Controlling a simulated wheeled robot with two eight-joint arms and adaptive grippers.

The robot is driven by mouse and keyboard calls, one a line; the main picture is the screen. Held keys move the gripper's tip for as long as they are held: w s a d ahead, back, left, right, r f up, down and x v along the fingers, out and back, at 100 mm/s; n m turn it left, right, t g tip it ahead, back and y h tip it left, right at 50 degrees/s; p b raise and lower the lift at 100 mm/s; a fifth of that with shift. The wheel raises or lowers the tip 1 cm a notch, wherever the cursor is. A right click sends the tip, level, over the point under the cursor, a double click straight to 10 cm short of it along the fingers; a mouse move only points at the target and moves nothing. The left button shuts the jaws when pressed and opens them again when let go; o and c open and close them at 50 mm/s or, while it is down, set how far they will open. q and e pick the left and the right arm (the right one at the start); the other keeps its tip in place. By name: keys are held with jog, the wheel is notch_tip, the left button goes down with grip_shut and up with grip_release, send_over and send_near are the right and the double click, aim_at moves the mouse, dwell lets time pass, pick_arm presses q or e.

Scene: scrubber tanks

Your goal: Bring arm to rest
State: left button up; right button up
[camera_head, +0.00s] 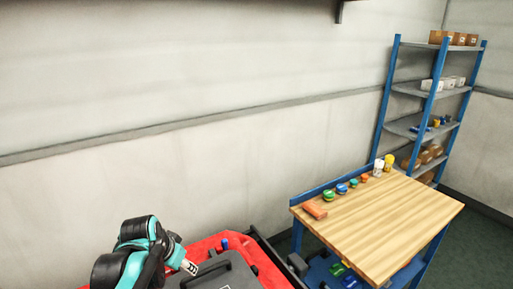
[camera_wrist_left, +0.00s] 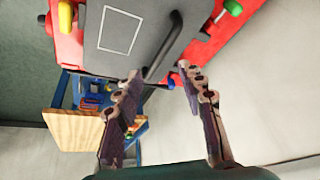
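My left arm (camera_head: 140,250), black and teal, comes in at the lower left of the head view, over the red surface. In the left wrist view my left gripper (camera_wrist_left: 160,76) is open, its two fingers spread wide with nothing held between them. A dark grey case (camera_wrist_left: 120,35) with a black handle lies beyond the fingertips; I cannot tell whether the fingers touch it. The case (camera_head: 228,272) also shows at the bottom of the head view, beside the arm. My right gripper is in neither view.
The case rests on a red surface (camera_head: 203,248). A wooden-topped workbench (camera_head: 385,225) stands to the right, with small coloured items along its back edge. A blue shelf rack (camera_head: 383,98) holds boxes behind it. A pale wall runs behind the arm.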

pick_arm(q)
jog(key=s+d+f+n+t, duration=0.1)
jog(key=s+d+f, duration=0.1)
jog(key=s, duration=0.4)
jog(key=s+d+f+n+t, duration=0.1)
jog(key=s+d+n, duration=0.1)
jog(key=s+d, duration=0.2)
jog(key=s, duration=0.3)
jog(key=shift+s+d+f+y, duration=0.2)
jog(key=shift+d+f+y, duration=0.1)
jog(key=shift+d+f, duration=0.1)
